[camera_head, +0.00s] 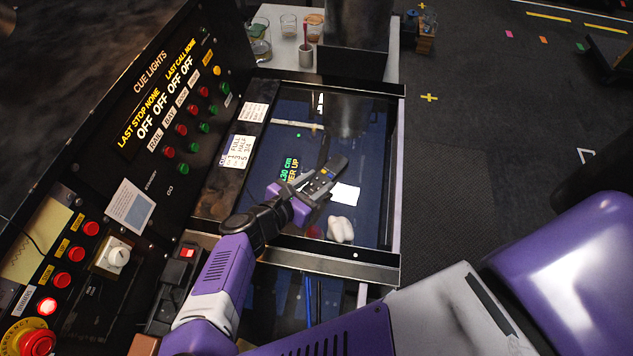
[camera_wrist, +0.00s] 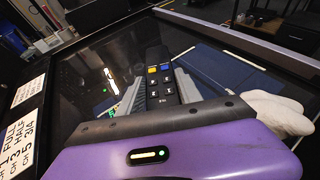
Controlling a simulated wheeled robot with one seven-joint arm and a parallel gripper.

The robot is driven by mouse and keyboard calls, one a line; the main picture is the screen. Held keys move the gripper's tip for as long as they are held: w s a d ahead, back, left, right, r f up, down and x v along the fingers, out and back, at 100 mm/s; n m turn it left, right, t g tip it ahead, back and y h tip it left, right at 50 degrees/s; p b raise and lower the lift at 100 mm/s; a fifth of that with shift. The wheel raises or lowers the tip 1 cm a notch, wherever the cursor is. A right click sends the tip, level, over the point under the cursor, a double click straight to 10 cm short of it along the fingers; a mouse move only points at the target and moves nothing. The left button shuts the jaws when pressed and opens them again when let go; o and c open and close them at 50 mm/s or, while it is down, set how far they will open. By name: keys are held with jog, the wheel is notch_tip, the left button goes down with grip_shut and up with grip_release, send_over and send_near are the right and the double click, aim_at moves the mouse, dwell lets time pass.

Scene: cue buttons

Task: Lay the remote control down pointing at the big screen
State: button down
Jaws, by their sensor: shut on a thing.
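The remote control (camera_head: 326,176) is dark with small coloured buttons. My gripper (camera_head: 312,188) is shut on it, over a dark glossy screen (camera_head: 365,135) set into the desk. In the wrist view the remote (camera_wrist: 158,72) lies between my two grey fingers (camera_wrist: 160,92), its far end pointing away from the wrist. Yellow, blue and red buttons show on it. Green and yellow text on the glossy surface is partly covered by my gripper and the remote. I cannot tell whether the remote touches the surface. Whether this surface is the big screen is not clear.
A white note (camera_head: 345,194) and a white lumpy thing (camera_head: 340,230) lie right of and below my gripper. A cue-light panel (camera_head: 165,100) with red and green buttons rises on the left. Glasses and a mug (camera_head: 306,56) stand on a table behind. The screen's far part is clear.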

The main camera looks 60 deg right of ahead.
jog(key=shift+f, duration=0.25)
jog(key=shift+f, duration=0.15)
jog(key=c, duration=0.8)
grip_release()
jog(key=b+v, duration=0.3)
jog(key=v, duration=0.8)
jog(key=shift+a+r, duration=0.3)
jog(key=shift+a, duration=0.2)
